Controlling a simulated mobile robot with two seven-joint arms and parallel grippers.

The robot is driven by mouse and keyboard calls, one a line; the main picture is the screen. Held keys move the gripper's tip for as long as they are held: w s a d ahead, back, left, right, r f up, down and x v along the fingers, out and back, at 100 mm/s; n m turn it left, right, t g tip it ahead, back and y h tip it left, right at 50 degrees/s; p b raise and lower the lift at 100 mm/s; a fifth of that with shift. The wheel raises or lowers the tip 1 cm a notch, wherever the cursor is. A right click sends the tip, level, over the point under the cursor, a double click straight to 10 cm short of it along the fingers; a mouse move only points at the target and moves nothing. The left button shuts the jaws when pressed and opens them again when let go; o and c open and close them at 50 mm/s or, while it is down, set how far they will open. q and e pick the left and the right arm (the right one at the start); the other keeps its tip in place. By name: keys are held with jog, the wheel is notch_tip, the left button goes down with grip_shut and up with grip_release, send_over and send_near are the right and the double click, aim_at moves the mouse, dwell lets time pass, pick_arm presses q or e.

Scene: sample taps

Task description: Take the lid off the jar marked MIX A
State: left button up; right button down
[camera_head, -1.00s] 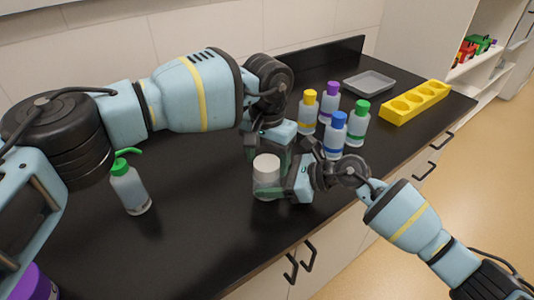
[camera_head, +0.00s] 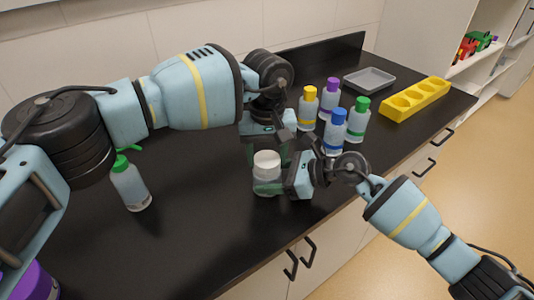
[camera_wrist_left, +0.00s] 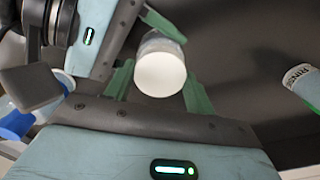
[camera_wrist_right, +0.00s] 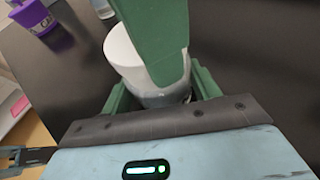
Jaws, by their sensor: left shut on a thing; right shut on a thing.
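A jar (camera_head: 266,184) with a clear body and a round white lid (camera_head: 267,158) is on the black counter near its front edge. No marking is readable on it. My left gripper (camera_head: 268,150) reaches from behind and is shut on the lid; its green fingers flank the white lid (camera_wrist_left: 160,75) in the left wrist view. My right gripper (camera_head: 282,186) comes from the right and is shut on the jar body, low down. In the right wrist view a green finger crosses in front of the lid (camera_wrist_right: 124,50). I cannot tell whether lid and jar are apart.
Bottles with yellow (camera_head: 308,108), purple (camera_head: 330,98), blue (camera_head: 335,132) and green (camera_head: 358,120) caps stand to the right. Behind them are a grey tray (camera_head: 369,80) and a yellow rack (camera_head: 415,99). A green-topped wash bottle (camera_head: 130,185) stands left.

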pick_arm(q)
jog(key=n, duration=0.7)
jog(key=shift+n, duration=0.4)
jog(key=n, duration=1.8)
jog(key=shift+r, duration=0.1)
jog(key=n, duration=1.5)
jog(key=shift+n, duration=0.3)
jog(key=n, duration=0.5)
